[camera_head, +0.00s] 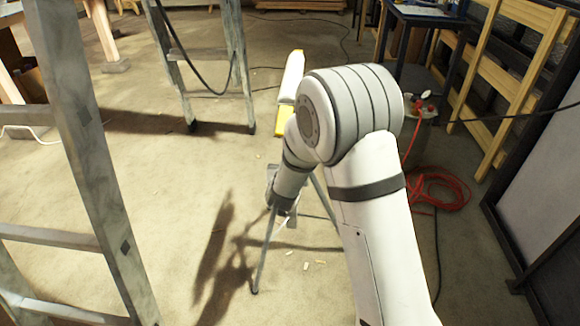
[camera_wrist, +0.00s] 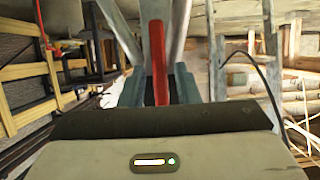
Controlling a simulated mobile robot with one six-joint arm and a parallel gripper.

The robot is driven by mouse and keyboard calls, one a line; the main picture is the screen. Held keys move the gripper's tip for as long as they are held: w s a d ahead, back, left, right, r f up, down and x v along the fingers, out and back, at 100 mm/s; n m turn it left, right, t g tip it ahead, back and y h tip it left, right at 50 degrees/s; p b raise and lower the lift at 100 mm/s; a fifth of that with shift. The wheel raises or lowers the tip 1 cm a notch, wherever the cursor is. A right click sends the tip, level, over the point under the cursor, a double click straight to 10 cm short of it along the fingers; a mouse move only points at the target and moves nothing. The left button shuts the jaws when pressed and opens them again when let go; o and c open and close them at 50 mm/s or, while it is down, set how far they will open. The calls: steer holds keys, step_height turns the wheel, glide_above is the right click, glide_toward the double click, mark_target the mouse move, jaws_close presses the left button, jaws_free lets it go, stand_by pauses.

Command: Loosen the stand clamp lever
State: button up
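The red lever (camera_wrist: 158,60) stands upright in the middle of the wrist view, in front of grey stand parts. The two dark fingers of my gripper (camera_wrist: 159,90) lie on either side of its lower part. I cannot tell whether they touch it. In the head view, the stand (camera_head: 264,248) is on the floor on thin splayed legs, under the end of my arm. My arm covers most of its top, and the lever cannot be made out there.
A grey ladder (camera_head: 85,140) stands close on the left, another (camera_head: 238,65) behind. A white and yellow object (camera_head: 291,78) is beyond my arm. A red cable (camera_head: 445,190) lies coiled at right near a wooden rack (camera_head: 525,75). Small scraps lie by the stand; the left-centre floor is open.

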jaws_close()
